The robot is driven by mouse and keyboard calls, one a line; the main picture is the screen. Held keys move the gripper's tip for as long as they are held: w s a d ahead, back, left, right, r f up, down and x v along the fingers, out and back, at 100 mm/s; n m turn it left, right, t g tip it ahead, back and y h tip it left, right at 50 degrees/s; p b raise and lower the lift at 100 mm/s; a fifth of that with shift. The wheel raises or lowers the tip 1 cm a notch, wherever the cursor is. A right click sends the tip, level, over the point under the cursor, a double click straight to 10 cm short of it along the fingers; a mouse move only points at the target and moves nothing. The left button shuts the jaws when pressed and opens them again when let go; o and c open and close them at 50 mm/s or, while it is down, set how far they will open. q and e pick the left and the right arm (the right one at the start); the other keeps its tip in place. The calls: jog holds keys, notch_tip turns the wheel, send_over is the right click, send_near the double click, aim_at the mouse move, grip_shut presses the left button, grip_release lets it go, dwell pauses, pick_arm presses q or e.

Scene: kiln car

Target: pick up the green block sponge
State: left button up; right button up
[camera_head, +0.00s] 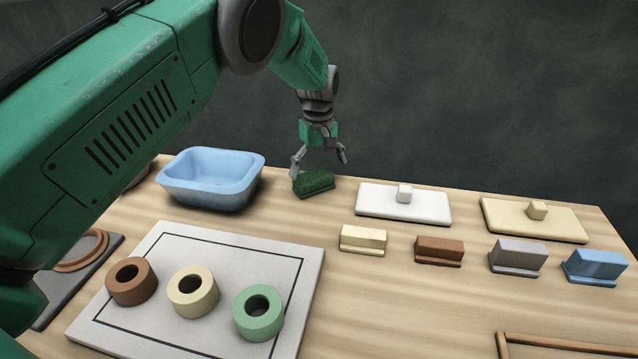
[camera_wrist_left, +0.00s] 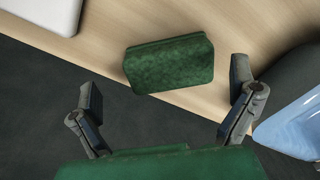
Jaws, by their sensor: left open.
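The green block sponge (camera_head: 313,184) lies on the wooden table near its back edge, just right of the blue basin. In the left wrist view the sponge (camera_wrist_left: 170,63) lies ahead of the fingertips, between their lines and apart from both. My left gripper (camera_head: 318,162) is open and empty, above and slightly behind the sponge. Its two spread fingers also show in the left wrist view (camera_wrist_left: 165,103). My right gripper is not in view.
A blue basin (camera_head: 211,187) stands close left of the sponge. A white slab (camera_head: 380,203) with a small knob lies to its right, beside a cream slab (camera_head: 510,216). Several small blocks stand in front. A white board (camera_head: 150,318) carries three rings.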

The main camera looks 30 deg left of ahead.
aim_at(314, 174)
pick_arm(q)
jog(key=a+f, duration=0.1)
jog(key=f, duration=0.2)
jog(key=a+f, duration=0.1)
jog(key=f, duration=0.1)
jog(key=shift+a+f, duration=0.25)
jog(key=shift+a, duration=0.05)
jog(key=shift+d+r, duration=0.1)
jog(key=shift+d, duration=0.05)
jog(key=shift+d+r, duration=0.15)
jog(key=shift+d, duration=0.4)
jog(key=c, duration=0.8)
jog(key=shift+o, duration=0.2)
jog(key=shift+d+r, duration=0.1)
jog(key=shift+d, duration=0.2)
jog(key=shift+a, duration=0.35)
jog(key=r, duration=0.2)
jog(key=a+r, duration=0.1)
jog(key=r, duration=0.3)
jog(key=d+r, duration=0.1)
jog(key=r, duration=0.3)
jog(key=shift+d+p, duration=0.25)
jog(key=shift+p, duration=0.05)
jog(key=shift+o, duration=0.6)
jog(key=shift+a+f, duration=0.15)
jog(key=shift+a, duration=0.45)
